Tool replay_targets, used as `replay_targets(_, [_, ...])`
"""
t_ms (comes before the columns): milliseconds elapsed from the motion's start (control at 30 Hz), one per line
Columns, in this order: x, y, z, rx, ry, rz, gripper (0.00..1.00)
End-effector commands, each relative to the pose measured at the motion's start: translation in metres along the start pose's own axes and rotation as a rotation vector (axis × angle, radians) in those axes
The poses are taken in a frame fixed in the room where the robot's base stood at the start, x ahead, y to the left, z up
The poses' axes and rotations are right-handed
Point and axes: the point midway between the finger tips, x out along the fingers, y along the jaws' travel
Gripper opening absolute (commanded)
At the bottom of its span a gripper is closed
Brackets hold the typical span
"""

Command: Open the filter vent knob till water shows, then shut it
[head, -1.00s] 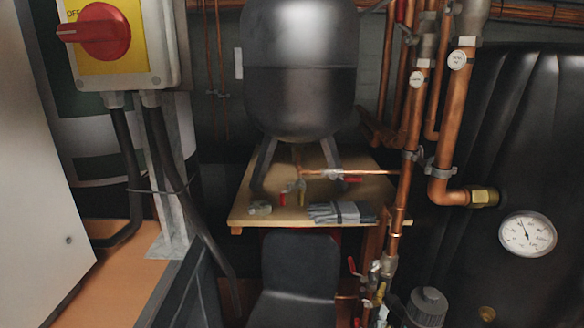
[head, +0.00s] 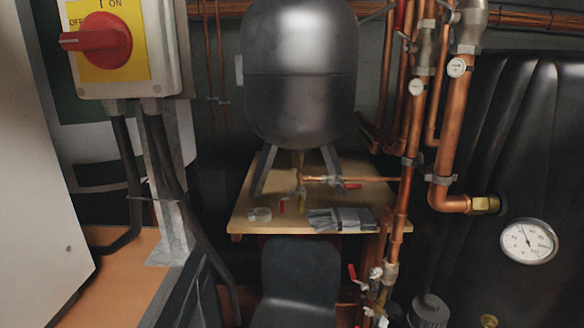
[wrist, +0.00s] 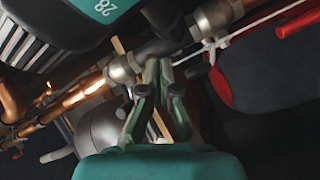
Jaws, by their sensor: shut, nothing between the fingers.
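A dark grey capped canister (head: 428,310), perhaps the filter, is cut off at the bottom right of the head view. A grey rounded body (wrist: 103,130) beside the fingers in the wrist view may be the same part. I cannot pick out the vent knob, and no water is visible.
Copper pipes (head: 403,190) run down the right, beside a dial gauge (head: 528,241). Red-handled valves (head: 352,272) sit left of the canister. A wooden shelf (head: 385,222) holds a black tank (head: 300,75) and gloves (head: 342,218). A dark chair (head: 300,270) stands below.

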Motion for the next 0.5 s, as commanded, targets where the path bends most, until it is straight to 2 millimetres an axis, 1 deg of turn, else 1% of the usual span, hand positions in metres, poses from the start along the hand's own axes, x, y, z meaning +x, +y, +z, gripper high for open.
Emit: replay_targets(500, [-0.051, 0.000, 0.000, -0.001, 0.000, -0.001, 0.00])
